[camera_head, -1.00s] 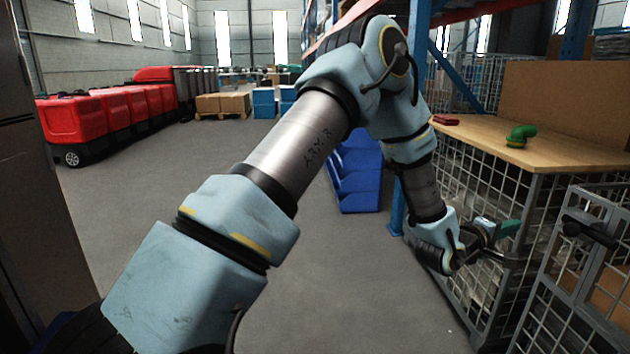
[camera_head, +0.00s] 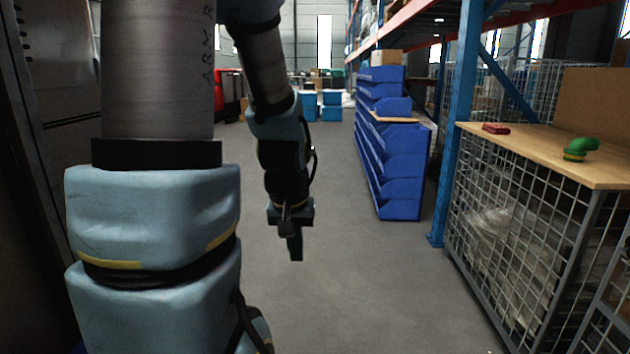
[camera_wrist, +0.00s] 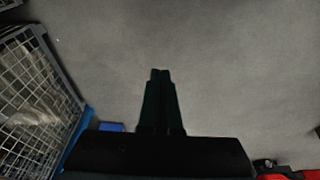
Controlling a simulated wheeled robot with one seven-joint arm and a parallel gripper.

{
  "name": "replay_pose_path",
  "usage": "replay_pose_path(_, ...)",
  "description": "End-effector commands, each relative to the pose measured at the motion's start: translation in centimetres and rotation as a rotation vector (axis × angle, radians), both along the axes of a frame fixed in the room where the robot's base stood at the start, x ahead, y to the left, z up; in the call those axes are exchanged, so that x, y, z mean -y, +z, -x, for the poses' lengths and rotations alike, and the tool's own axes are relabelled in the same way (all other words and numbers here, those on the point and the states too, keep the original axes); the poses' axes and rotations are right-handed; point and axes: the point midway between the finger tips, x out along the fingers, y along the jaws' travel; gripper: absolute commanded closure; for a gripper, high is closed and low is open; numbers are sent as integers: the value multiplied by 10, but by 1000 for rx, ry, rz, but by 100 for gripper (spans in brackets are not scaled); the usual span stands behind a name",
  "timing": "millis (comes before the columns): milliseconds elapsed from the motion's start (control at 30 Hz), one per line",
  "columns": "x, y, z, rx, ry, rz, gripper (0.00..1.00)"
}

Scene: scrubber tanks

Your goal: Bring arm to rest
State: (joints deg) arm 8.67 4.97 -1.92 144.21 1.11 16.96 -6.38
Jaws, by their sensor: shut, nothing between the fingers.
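My arm rises at the left of the head view, bends over at the top and hangs down. My gripper (camera_head: 296,256) points straight down over the bare grey floor, clear of the cage and the blue bins. In the wrist view my gripper (camera_wrist: 160,73) has its two dark fingers together, with nothing between them and only floor beyond.
A wire cage with a wooden top (camera_head: 540,157) stands at the right, bearing a green pipe elbow (camera_head: 583,146) and a red object (camera_head: 495,129). Blue bins (camera_head: 400,165) and a blue rack post (camera_head: 461,130) stand right of my gripper. A dark cabinet (camera_head: 55,90) is at the left. The middle aisle floor is free.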

Motion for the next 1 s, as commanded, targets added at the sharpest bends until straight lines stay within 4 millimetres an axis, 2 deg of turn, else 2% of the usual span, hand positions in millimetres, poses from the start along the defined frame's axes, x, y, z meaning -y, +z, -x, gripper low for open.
replay_pose_path(33,-14,3,16,-36,5,-12,100)
replay_pose_path(100,-31,6,39,-95,1,-25,100)
replay_pose_path(133,-32,15,43,-107,-4,-26,100)
replay_pose_path(467,-29,92,39,-102,-8,-27,100)
replay_pose_path(800,-29,199,39,-101,-8,-26,100)
replay_pose_path(1000,-29,254,39,-101,-8,-26,100)
